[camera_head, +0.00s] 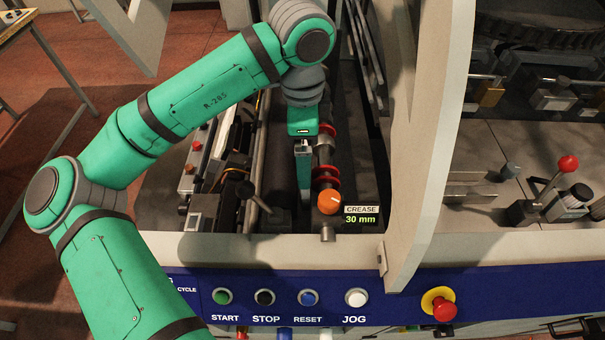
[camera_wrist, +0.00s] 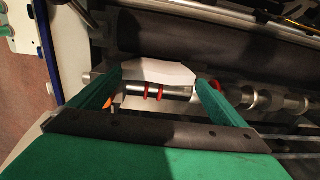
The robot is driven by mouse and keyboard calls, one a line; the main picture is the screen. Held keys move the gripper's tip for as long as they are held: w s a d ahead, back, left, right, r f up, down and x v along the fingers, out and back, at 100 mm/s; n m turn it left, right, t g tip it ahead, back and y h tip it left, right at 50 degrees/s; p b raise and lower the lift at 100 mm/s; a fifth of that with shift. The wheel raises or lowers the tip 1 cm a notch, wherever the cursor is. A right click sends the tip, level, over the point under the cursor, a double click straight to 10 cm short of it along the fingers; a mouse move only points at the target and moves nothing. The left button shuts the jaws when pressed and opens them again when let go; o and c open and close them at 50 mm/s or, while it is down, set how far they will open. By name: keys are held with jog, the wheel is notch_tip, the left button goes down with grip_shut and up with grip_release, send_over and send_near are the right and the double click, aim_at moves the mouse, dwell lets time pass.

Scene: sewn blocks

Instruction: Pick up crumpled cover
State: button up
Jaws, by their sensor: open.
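A pale, angular sheet-like piece (camera_wrist: 158,73), which looks like the crumpled cover, lies across a metal shaft with red rings in the wrist view. My gripper (camera_wrist: 159,80) is open, with one green finger on each side of the piece. I cannot tell whether either finger touches it. In the head view my gripper (camera_head: 304,180) points down into the machine, left of the shaft with the red discs. I cannot make out the cover clearly there; my gripper and the machine parts hide much of that spot.
An orange knob (camera_head: 329,202) and a "CREASE 30 mm" display (camera_head: 361,217) are close to my gripper's right. A pale upright machine panel (camera_head: 432,130) stands farther right. A dark roller (camera_wrist: 190,40) runs beyond the pale piece. The button panel (camera_head: 330,296) is in front.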

jog(key=f, duration=0.3)
jog(key=shift+s+d+f, duration=0.15)
jog(key=shift+s+f, duration=0.1)
jog(key=shift+s, duration=0.1)
jog(key=shift+w+d+f, duration=0.2)
jog(key=shift+w+f, duration=0.1)
jog(key=f, duration=0.4)
jog(key=shift+s+a+f, duration=0.15)
jog(key=shift+a+f, duration=0.05)
jog(key=shift+f, duration=0.1)
jog(key=c, duration=0.8)
jog(key=shift+w, duration=0.2)
